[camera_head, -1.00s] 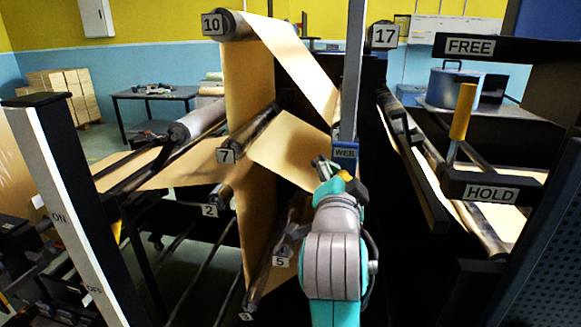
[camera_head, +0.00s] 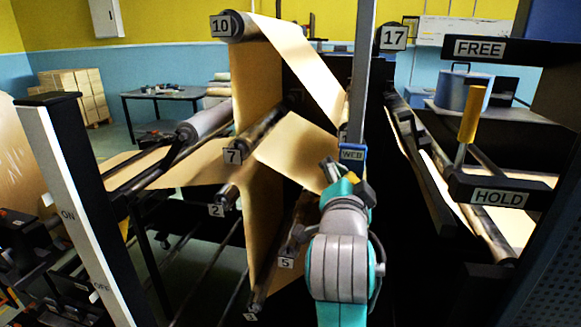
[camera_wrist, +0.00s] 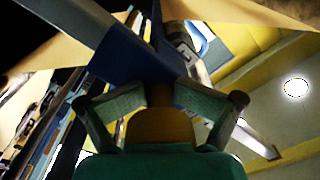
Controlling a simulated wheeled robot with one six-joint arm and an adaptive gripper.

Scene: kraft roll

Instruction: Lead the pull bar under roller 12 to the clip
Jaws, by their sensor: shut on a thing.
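My gripper (camera_head: 333,172) is at the middle of the machine, just below a blue block labelled WEB (camera_head: 352,153). In the wrist view my gripper (camera_wrist: 165,100) has its fingers closed around the lower part of a blue piece (camera_wrist: 140,42), which I take for the pull bar's handle. A grey bar (camera_wrist: 75,18) runs from it to the upper left. Brown paper web (camera_head: 296,62) slopes down from roller 10 (camera_head: 228,27) behind the grey post. A label starting with 1 (camera_head: 343,135) is mostly hidden by that post, so I cannot confirm roller 12. I cannot identify the clip.
Rollers 7 (camera_head: 233,157), 2 (camera_head: 216,210) and 5 (camera_head: 286,262) lie to the left of my arm. The grey upright post (camera_head: 362,70) stands right above the gripper. A yellow-handled lever (camera_head: 468,115) stands between the FREE (camera_head: 480,48) and HOLD (camera_head: 498,197) signs on the right.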

